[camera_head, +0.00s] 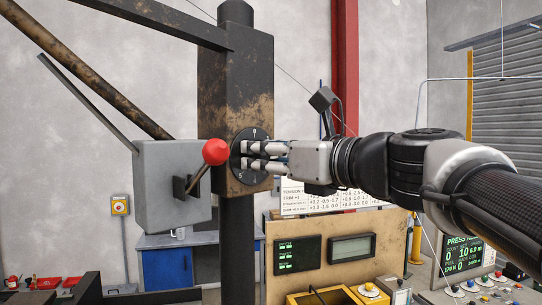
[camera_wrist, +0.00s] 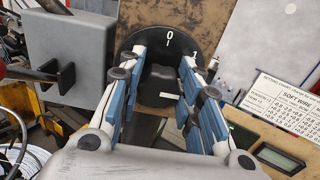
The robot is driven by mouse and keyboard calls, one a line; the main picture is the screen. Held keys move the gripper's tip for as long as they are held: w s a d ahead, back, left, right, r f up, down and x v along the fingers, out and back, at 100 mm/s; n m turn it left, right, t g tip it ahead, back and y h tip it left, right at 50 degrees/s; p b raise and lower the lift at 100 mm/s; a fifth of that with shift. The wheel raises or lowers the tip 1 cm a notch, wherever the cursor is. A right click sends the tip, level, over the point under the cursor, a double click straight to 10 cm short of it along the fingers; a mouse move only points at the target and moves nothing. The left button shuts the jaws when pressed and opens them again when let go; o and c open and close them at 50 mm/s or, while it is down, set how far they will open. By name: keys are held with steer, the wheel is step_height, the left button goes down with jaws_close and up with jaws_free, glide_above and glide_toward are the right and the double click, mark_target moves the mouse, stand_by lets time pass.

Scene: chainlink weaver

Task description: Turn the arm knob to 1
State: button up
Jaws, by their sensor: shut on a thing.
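The arm knob (camera_wrist: 160,78) is a dark grip in the middle of a round black dial plate on a rusty post box. In the wrist view, the plate (camera_wrist: 188,40) has a white 0 at its top and a white 1 to the upper right. My gripper (camera_wrist: 163,82) is shut on the knob, one finger on each side. In the head view, my gripper (camera_head: 258,157) reaches in from the right, its fingertips at the plate. The fingers hide part of the knob, and I cannot tell exactly where it points.
A red-ball lever (camera_head: 215,151) on a grey box (camera_head: 160,190) stands just left of the dial. A printed chart (camera_head: 320,198) and a panel with displays (camera_head: 352,249) lie below my gripper. A dark beam (camera_head: 150,15) crosses above left.

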steer(key=n+b, duration=0.2)
steer(key=n, duration=0.1)
steer(key=shift+f+n, duration=0.15)
steer(key=shift+n, duration=0.25)
steer(key=shift+a+n+b, duration=0.1)
steer(key=shift+n+b, duration=1.3)
steer(key=shift+n, duration=0.9)
steer(key=shift+s, duration=0.1)
steer(key=o, duration=1)
steer(key=v, duration=0.7)
steer(key=shift+s, duration=0.15)
